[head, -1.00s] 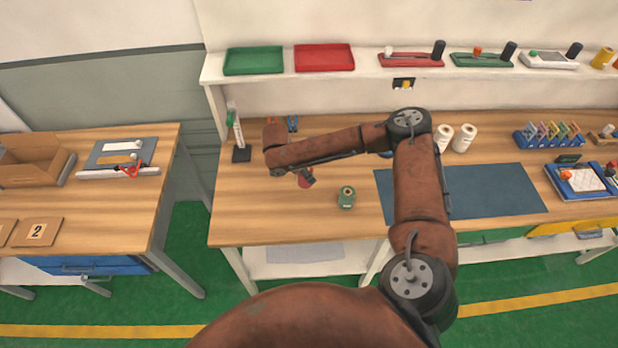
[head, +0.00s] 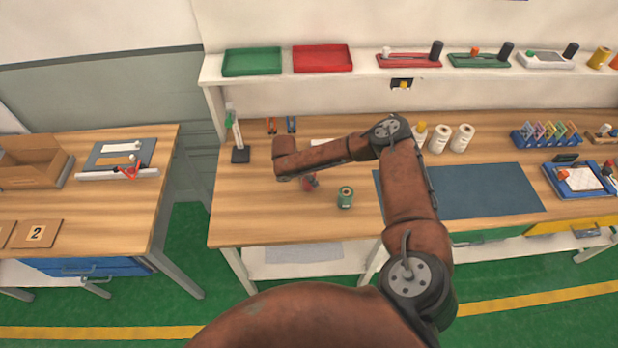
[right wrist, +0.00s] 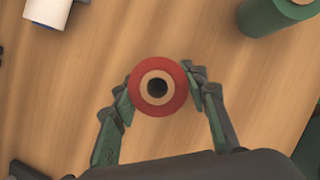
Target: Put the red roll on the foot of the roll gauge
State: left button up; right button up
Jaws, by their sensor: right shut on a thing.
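The red roll (right wrist: 139,98) sits between the fingertips of my right gripper (right wrist: 158,88), which is shut on it; I look down on its end and dark core hole. In the head view the red roll (head: 310,184) shows partly below my right forearm, over the bench. Whether it touches the bench, I cannot tell. The roll gauge, an upright pale post with a green part near its top, stands at the bench's left on a dark square foot (head: 240,156). The foot is bare and lies to the left of the red roll. My left gripper is out of view.
A green roll (head: 345,197) stands close to the right of the red roll. White rolls (head: 462,138) stand further right, behind a blue mat (head: 490,192). The bench between gauge and red roll is clear.

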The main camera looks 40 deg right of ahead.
jog(key=o, duration=1.4)
